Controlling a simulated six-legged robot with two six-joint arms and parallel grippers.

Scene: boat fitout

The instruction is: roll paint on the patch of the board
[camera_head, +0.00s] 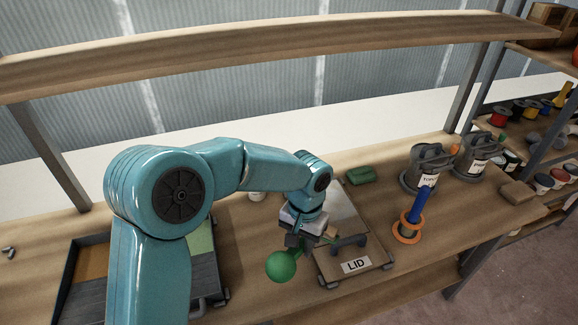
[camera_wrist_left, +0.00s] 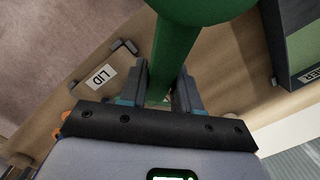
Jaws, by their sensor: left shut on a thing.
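My left gripper (camera_head: 300,243) is shut on a green tool (camera_head: 281,266) with a round end, above the bench by the near left part of a board labelled LID (camera_head: 375,262). In the left wrist view, the green shaft (camera_wrist_left: 172,55) sits between the fingers of my left gripper (camera_wrist_left: 160,90). I cannot make out a roller head. The board has a pale panel and a dark handle, and my gripper hides part of it. A dark-rimmed tray (camera_head: 68,268) with brown and pale green areas is at left, partly behind my arm. My right gripper is out of view.
A blue-handled tool (camera_head: 418,205) stands in an orange ring right of the board. Two grey cans (camera_head: 428,168) and a green block (camera_head: 361,175) stand behind. A wooden shelf (camera_head: 250,50) spans overhead.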

